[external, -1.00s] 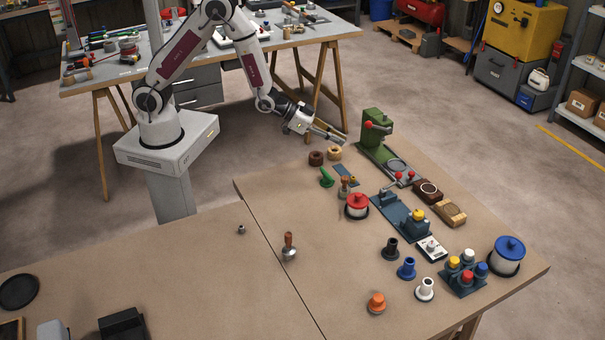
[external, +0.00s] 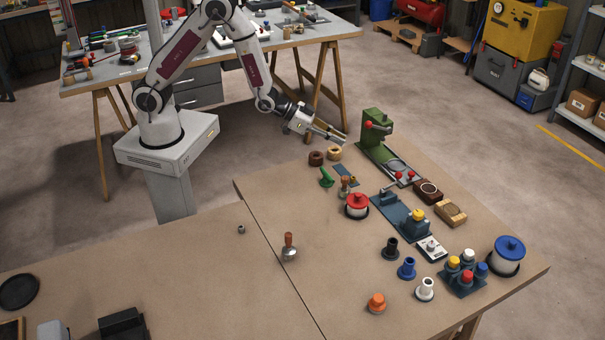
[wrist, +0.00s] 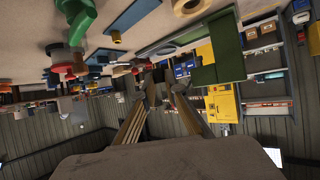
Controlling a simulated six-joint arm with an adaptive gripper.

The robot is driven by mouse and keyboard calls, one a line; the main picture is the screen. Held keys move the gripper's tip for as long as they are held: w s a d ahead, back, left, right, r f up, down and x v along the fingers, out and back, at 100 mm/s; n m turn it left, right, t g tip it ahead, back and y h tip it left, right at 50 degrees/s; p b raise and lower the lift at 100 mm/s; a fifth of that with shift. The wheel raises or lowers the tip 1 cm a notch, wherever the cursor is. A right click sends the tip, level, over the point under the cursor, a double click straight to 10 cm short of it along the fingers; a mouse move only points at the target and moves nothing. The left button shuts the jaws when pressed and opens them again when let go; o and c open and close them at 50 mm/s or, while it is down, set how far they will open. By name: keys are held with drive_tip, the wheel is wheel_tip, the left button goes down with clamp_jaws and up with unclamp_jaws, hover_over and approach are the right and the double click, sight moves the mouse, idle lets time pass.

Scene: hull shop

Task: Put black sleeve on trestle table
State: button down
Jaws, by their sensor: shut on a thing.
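A black flanged sleeve (external: 391,248) stands upright on the brown worktable (external: 335,240), left of the small grey switch box and behind the blue sleeve. My gripper (external: 343,138) is well away from it, in the air near the far left edge of that table, fingers pointing right. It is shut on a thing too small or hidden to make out. In the wrist view the two fingers (wrist: 164,88) show with a dark space between their tips. A grey-topped table (external: 330,30) on wooden trestle legs stands behind my arm.
Blue (external: 407,268), white (external: 425,289) and orange (external: 376,303) sleeves stand near the black one. A green press (external: 373,128) rises near my gripper. Brown (external: 316,158) and tan rings (external: 334,153) lie nearby. The worktable's middle is mostly clear around a wood-handled tool (external: 288,248).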

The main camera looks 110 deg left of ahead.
drive_tip(key=shift+r, duration=0.15)
drive_tip(key=w+d+r+m+h, duration=0.2)
drive_tip(key=d+r+m+h, duration=0.15)
drive_tip(key=d, duration=1.05)
drive_tip(key=w+d+r+m+h, duration=0.2)
drive_tip(key=d+m+h, duration=0.15)
drive_tip(key=d, duration=1.05)
drive_tip(key=s+d+m+g+h, duration=0.3)
drive_tip(key=s+d, duration=0.1)
drive_tip(key=d, duration=0.8)
drive_tip(key=s+d+m+g+h, duration=0.25)
drive_tip(key=s+d, duration=0.25)
drive_tip(key=d, duration=0.8)
drive_tip(key=shift+m, duration=0.45)
drive_tip(key=shift+w+a+f, duration=0.15)
drive_tip(key=shift+a+f, duration=0.05)
drive_tip(key=shift+f, duration=1.25)
drive_tip(key=shift+w+a+f, duration=0.1)
drive_tip(key=shift+a+f, duration=0.05)
drive_tip(key=shift+f, duration=1.3)
drive_tip(key=shift+f, duration=0.15)
